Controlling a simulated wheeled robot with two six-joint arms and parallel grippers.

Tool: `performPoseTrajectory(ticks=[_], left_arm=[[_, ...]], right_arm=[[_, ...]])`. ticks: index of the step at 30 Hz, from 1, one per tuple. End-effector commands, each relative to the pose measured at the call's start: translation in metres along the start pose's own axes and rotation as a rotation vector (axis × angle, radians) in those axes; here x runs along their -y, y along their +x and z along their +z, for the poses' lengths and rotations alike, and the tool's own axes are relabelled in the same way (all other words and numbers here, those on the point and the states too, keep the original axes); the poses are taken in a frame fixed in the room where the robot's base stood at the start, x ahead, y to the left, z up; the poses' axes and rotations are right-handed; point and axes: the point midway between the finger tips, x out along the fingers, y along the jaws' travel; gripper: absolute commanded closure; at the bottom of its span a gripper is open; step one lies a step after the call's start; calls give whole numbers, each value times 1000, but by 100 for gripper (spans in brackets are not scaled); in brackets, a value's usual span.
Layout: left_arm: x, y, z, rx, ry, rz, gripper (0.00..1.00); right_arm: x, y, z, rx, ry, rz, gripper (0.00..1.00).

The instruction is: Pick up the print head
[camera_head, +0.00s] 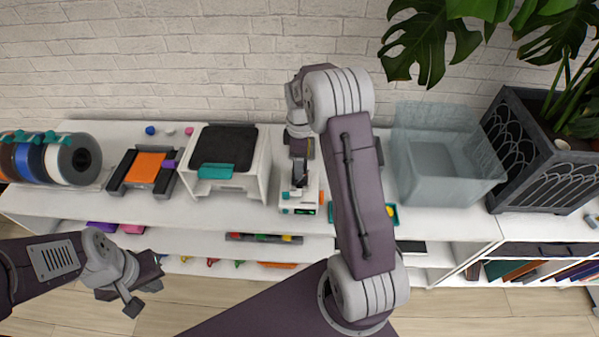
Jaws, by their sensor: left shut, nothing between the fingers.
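A small white and teal device (298,204), which may be the print head, stands on the white shelf top in the middle; I cannot tell for sure which thing is the print head. My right gripper (300,178) points down right at this device, and its dark fingers overlap it in the picture. Whether they touch or grip it is unclear. My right arm hides part of the shelf to the right. My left gripper (138,298) is shut and empty, low at the left in front of the shelf, away from the device.
A white machine with a black top (226,139) stands just left of the device. Further left are an orange-plated unit (145,167) and a row of spools (75,160). A clear bin (440,185) and a dark planter (540,170) stand at the right.

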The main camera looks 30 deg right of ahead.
Motion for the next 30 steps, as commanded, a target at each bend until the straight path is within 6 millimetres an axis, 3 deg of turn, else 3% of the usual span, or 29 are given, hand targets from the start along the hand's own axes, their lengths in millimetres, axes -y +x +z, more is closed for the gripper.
performPoseTrajectory(ticks=[9,16,17,24,30], left_arm=[[0,-6,-1,0,0,0,100],[0,-6,-1,0,0,0,100],[0,-6,-1,0,0,0,100],[0,-6,-1,0,0,0,100],[0,-6,-1,0,0,0,100]], right_arm=[[-2,48,1,1,0,-2,27],[-2,51,0,0,0,1,27],[-2,51,0,0,0,0,33],[-2,50,0,0,0,0,100],[-2,50,0,0,0,1,100]])
